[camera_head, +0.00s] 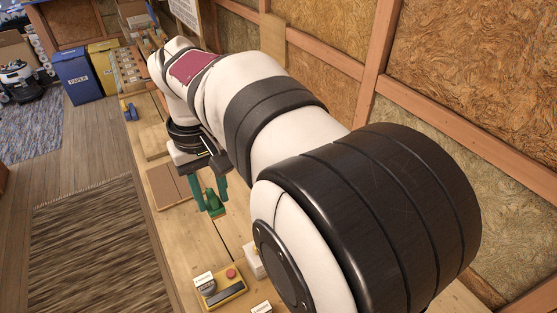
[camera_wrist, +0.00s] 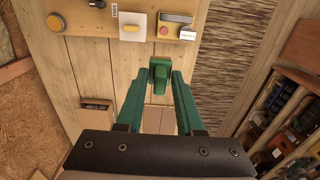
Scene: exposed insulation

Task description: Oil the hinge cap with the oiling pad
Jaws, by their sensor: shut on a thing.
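My gripper (camera_wrist: 159,84) has two long green fingers, shut on a small dark green block (camera_wrist: 160,67) above the wooden bench. In the head view, my gripper (camera_head: 209,196) and the green block (camera_head: 213,208) show left of my arm. I take the block for the oiling pad, but its underside is hidden. I cannot tell for sure which thing is the hinge cap. A round orange-yellow knob (camera_wrist: 57,22) with a grey rim lies at the top left of the wrist view. A white block with a yellow bar (camera_wrist: 131,27) sits right of it.
A yellow box with a red button (camera_head: 221,289) sits on the bench near the front. A flat brown panel (camera_head: 168,186) lies left of my gripper. A blue item (camera_head: 129,110) lies farther back. Bare planks separate my gripper from the fixtures.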

